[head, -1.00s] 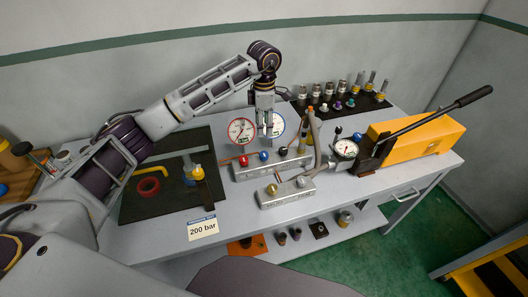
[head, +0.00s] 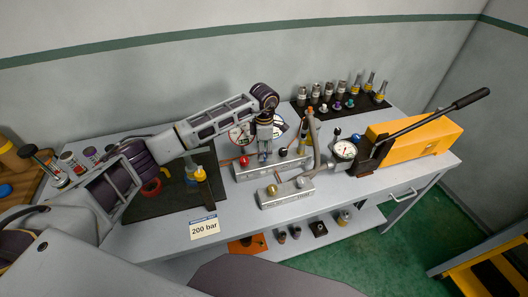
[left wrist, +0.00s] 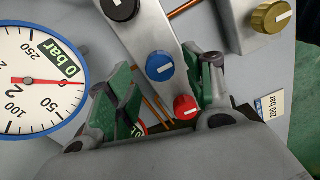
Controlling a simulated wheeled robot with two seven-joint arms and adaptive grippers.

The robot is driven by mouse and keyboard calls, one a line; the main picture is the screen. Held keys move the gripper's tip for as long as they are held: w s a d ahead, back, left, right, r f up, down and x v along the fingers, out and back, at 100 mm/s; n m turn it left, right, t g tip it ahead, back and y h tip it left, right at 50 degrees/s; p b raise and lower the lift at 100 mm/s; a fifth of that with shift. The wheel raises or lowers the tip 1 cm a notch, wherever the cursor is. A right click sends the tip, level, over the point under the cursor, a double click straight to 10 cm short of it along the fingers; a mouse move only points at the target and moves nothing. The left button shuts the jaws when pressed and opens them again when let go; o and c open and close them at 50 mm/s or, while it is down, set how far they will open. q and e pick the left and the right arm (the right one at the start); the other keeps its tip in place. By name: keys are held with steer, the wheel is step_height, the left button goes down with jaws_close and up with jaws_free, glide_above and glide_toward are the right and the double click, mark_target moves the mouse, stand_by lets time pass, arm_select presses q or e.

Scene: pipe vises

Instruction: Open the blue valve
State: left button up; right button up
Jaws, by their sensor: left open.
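The blue valve (left wrist: 160,67) is a round knob with a white line on the grey manifold block (head: 246,176), between a black knob (left wrist: 121,6) and a red knob (left wrist: 185,107). In the left wrist view it lies between the tips of my open left gripper (left wrist: 168,75), with no clear contact. In the head view my left gripper (head: 264,153) points down over the block and hides the blue valve. The red knob (head: 244,161) and black knob (head: 283,152) show on either side. My right gripper is not in view.
A blue-rimmed gauge (left wrist: 38,82) reading 0 bar stands close beside the gripper. A second block with a brass knob (head: 272,190) is in front. A hand pump (head: 415,137) is at right. A 200 bar card (head: 204,227) lies at the table's front.

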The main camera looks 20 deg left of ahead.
arm_select(q)
steer(key=shift+f, duration=1.15)
steer(key=c, duration=1)
steer(key=shift+c, duration=0.2)
